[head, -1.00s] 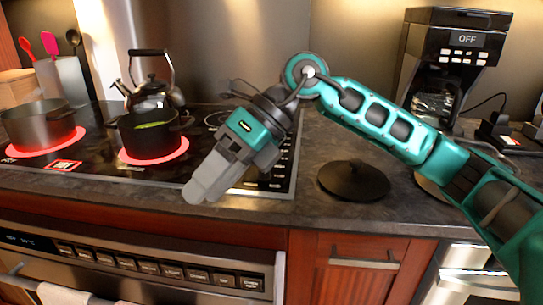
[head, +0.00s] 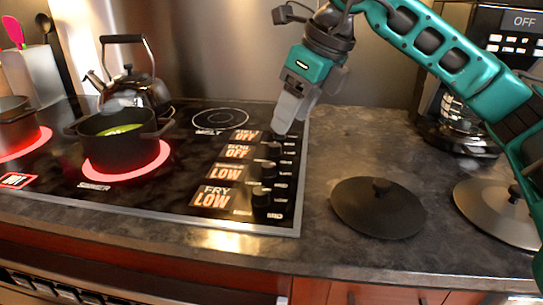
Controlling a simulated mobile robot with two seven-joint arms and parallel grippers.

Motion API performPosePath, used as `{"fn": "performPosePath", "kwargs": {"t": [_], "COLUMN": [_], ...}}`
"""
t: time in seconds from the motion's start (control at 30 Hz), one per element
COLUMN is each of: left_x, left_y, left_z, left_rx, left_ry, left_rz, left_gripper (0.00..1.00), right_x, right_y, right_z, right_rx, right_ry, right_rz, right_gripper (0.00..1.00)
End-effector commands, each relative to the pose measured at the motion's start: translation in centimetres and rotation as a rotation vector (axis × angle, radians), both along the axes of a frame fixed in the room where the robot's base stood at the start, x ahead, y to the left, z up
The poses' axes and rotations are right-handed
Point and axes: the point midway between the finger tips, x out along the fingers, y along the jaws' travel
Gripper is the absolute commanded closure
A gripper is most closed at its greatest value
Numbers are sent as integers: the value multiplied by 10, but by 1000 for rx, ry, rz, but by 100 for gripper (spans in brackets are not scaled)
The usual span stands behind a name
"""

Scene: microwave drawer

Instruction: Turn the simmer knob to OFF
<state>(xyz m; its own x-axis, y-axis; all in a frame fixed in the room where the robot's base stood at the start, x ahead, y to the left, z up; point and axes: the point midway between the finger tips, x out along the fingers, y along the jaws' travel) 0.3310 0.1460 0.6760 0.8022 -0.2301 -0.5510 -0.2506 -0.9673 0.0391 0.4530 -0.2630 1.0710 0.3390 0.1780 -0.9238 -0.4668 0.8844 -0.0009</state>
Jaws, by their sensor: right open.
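A column of black knobs stands along the right side of the cooktop, each beside a lit label. The third label from the back (head: 225,172) reads LOW, but its upper word is too small to read, so I cannot be sure it is the simmer one. The knob beside it (head: 269,170) is upright and uncovered. SIMMER is printed by the glowing burner (head: 100,173) under the black pot (head: 124,138). My right gripper (head: 284,130) is open and empty, pointing down over the rearmost knob and partly hiding it. My left gripper is out of view.
The front knob (head: 261,196) has a FRY LOW label; the rear labels show OFF. A kettle (head: 134,85) and another pot (head: 17,128) stand on the left. A dark lid (head: 378,208) and a coffee maker (head: 470,110) occupy the right counter.

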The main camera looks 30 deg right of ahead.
Motion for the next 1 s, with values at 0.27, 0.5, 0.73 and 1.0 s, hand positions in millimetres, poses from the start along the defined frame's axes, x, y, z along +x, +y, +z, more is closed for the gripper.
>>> {"fn": "performPosePath", "kwargs": {"t": [0.27, 0.5, 0.73, 1.0], "left_x": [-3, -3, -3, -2], "left_y": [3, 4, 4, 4], "left_z": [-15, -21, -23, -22], "left_rx": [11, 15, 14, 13], "left_ry": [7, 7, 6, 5], "left_rz": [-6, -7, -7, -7], "left_gripper": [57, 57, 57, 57], "right_x": [18, 33, 38, 39], "right_y": [11, 18, 21, 21], "right_z": [-56, -93, -106, -107], "right_rx": [0, 1, 1, 1], "right_ry": [4, 3, 1, 1], "right_rz": [3, 2, 3, 3], "right_gripper": [44, 44, 44, 44]}}
